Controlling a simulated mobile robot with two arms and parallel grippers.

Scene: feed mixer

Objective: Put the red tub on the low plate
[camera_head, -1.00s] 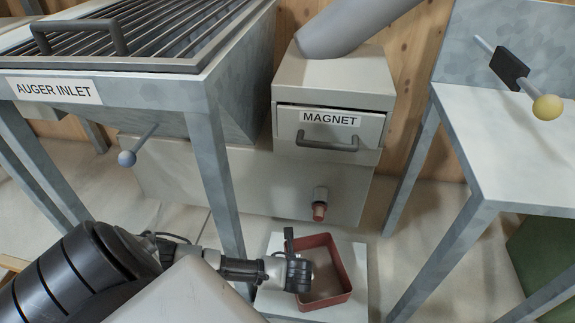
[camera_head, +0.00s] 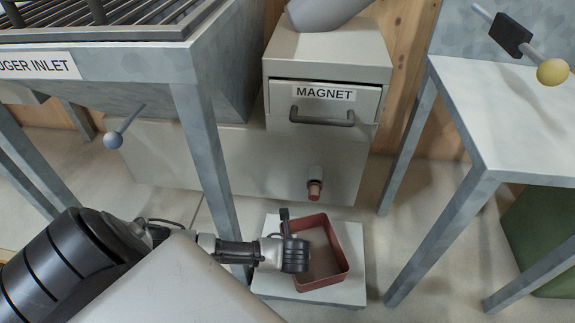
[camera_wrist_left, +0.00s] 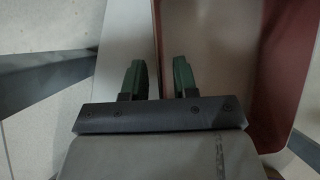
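The red tub (camera_head: 326,282) is an open square box, upright on the pale low plate (camera_head: 272,284) on the floor. My left gripper (camera_head: 298,252) is at the tub's left wall. In the left wrist view, the two green fingers of the gripper (camera_wrist_left: 158,78) stand apart. The tub's left wall (camera_wrist_left: 157,30) runs between them, with a gap visible on each side. One finger is over the inside of the tub and the other is over the bare plate (camera_wrist_left: 125,30). The tub looks empty. My right gripper is not in view.
A hopper leg (camera_head: 207,155) stands left of the plate. A table (camera_head: 510,125) with legs is on the right. Floor is clear between plate and table.

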